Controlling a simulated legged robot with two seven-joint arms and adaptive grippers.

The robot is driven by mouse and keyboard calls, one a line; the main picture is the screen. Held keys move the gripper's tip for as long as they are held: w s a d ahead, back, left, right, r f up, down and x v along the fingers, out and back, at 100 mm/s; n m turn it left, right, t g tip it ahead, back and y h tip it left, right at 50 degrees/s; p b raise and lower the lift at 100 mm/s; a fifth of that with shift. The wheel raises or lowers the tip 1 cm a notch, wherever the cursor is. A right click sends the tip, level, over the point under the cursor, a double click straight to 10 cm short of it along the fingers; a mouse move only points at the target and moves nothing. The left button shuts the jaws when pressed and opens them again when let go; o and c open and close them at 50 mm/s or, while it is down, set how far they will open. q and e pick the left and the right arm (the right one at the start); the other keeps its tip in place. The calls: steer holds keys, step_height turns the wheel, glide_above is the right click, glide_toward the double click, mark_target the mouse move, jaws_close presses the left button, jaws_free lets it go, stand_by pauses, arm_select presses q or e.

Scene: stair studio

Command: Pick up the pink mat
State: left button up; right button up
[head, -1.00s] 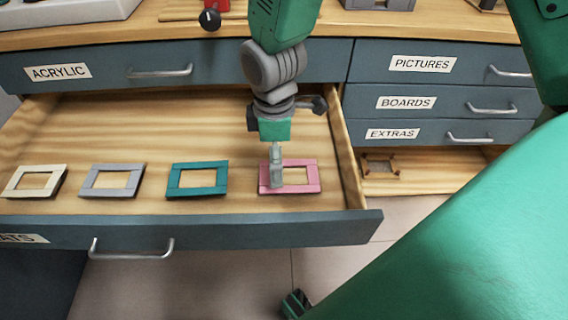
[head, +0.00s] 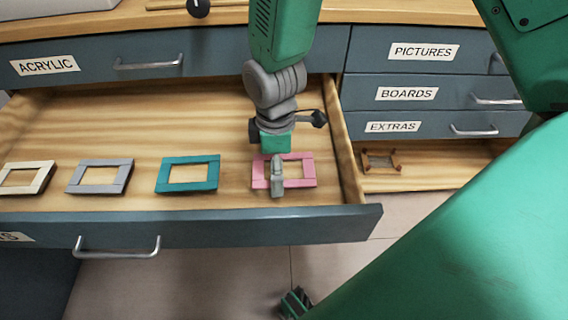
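The pink mat (head: 302,183), a flat rectangular frame with an open middle, lies in the open drawer (head: 120,228), near its right end. My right gripper (head: 277,178) points down at the mat. Its grey finger covers part of the mat's near bar, left of the middle. The fingers line up with my line of sight, so the gap between them is hidden. I cannot tell whether they touch or hold the mat. My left gripper is not clearly in view.
A teal mat (head: 188,187), a grey mat (head: 100,188) and a cream mat (head: 25,190) lie in a row to the left. The drawer's right wall (head: 345,150) is close to the pink mat. A small brown frame (head: 380,160) sits in the lower right drawer.

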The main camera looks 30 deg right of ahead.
steer(key=shift+f, duration=0.1)
steer(key=shift+a, duration=0.4)
steer(key=shift+d, duration=0.3)
steer(key=c, duration=1)
